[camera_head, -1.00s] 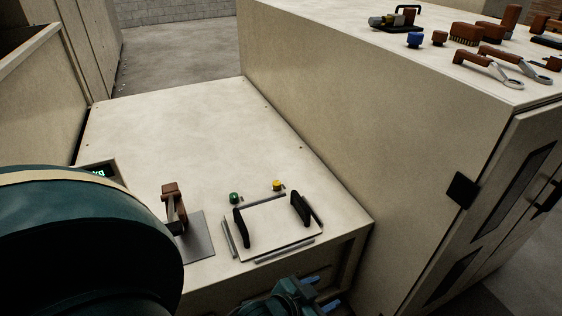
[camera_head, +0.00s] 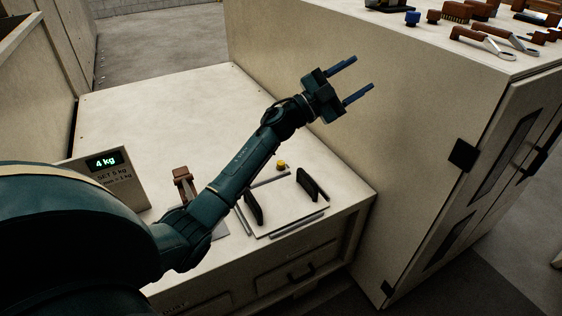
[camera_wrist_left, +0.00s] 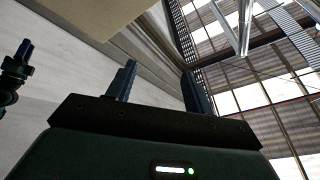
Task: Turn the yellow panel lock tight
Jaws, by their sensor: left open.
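The yellow panel lock (camera_head: 281,166) is a small round knob on the bench top, just behind the pale panel (camera_head: 290,212) with two black handles. My left gripper (camera_head: 364,74) is open and empty, raised in front of the tall cabinet's side, above and right of the lock. Its two fingers also show in the left wrist view (camera_wrist_left: 158,85), with nothing between them. My left forearm crosses the bench and hides the green lock. I cannot tell how far the yellow lock is turned.
A display (camera_head: 104,162) reading 4 kg stands at the left. A brown-handled lever (camera_head: 181,178) stands beside my forearm. The tall cabinet (camera_head: 400,110) walls the bench's right side, with tools, a blue knob (camera_head: 412,18) and brushes on top. The bench's rear is clear.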

